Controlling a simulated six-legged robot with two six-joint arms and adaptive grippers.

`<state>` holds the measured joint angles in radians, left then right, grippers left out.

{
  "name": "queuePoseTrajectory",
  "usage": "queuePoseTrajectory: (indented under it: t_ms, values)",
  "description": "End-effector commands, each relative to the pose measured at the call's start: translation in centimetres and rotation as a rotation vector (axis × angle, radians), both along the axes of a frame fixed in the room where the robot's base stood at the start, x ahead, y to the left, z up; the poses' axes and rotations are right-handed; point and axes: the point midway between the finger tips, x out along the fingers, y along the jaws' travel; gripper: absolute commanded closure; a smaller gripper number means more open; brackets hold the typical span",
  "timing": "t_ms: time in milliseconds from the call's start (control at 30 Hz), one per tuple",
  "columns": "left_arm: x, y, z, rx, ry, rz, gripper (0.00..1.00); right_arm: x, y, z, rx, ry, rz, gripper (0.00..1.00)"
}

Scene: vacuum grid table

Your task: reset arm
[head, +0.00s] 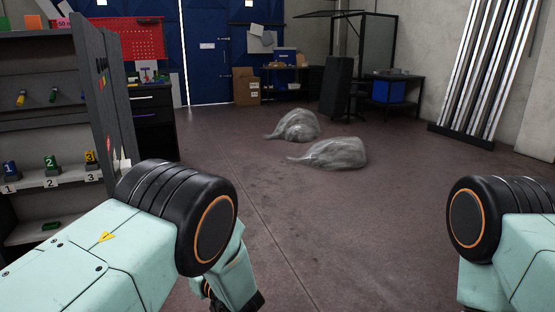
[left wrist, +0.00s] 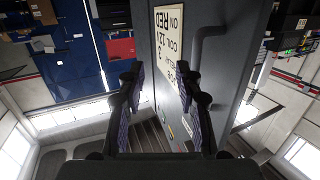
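My left gripper (left wrist: 163,90) shows in the left wrist view with its two dark ridged fingers apart and nothing gripped between them. Behind and between the fingers is a grey panel (left wrist: 225,75) with a handle and a cream sign (left wrist: 170,40), its lettering upside down. I cannot tell the distance from the fingers to the panel. In the head view my left arm is bent at the lower left, with only a dark part of its end showing at the bottom edge. My right arm shows at the lower right. My right gripper is out of frame.
A grey shelf unit (head: 38,105) with numbered small items stands close on the left. Two clear plastic-wrapped bundles (head: 335,153) (head: 297,125) lie on the floor ahead. Tall metal profiles (head: 485,70) lean at the right wall. The floor (head: 330,230) between my arms is clear.

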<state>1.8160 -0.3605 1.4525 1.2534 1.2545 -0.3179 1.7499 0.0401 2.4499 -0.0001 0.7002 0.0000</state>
Motion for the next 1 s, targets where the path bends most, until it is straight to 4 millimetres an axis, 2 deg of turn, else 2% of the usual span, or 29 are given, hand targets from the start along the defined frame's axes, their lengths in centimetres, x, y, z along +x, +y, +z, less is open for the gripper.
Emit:
queuePoseTrajectory:
  t_ms: [33,167,267,400,467,500,567,600,700,800,900,1000]
  values:
    - [-0.8,0.2,-1.9,-0.01,0.071,-0.071,0.65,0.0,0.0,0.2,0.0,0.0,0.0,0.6]
    - [-4.0,0.3,-6.8,-0.061,0.273,-0.24,0.65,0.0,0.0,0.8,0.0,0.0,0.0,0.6]
    - [-8.3,0.3,-10.6,-0.121,0.455,-0.35,0.65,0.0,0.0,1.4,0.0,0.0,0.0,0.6]
    - [-16.5,0.2,-14.6,-0.23,0.721,-0.468,0.65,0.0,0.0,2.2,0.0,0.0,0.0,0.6]
    - [-20.3,0.0,-15.6,-0.28,0.827,-0.507,0.65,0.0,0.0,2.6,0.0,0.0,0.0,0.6]
    - [-22.9,-0.1,-16.1,-0.315,0.895,-0.529,0.65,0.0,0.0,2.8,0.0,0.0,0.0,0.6]
    - [-26.8,-0.4,-16.4,-0.366,0.993,-0.561,0.65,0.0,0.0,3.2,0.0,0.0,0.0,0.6]
    - [-29.4,-0.6,-16.4,-0.403,1.057,-0.579,0.65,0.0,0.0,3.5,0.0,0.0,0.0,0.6]
    - [-35.5,-1.2,-15.7,-0.488,1.197,-0.622,0.65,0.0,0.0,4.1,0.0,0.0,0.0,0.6]
    - [-40.3,-1.7,-14.4,-0.559,1.297,-0.652,0.65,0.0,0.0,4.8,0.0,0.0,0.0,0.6]
    - [-43.5,-2.0,-13.0,-0.614,1.35,-0.654,0.65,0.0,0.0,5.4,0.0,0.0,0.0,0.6]
    - [-44.1,-1.7,-12.4,-0.641,1.348,-0.629,0.65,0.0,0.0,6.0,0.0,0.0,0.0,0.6]
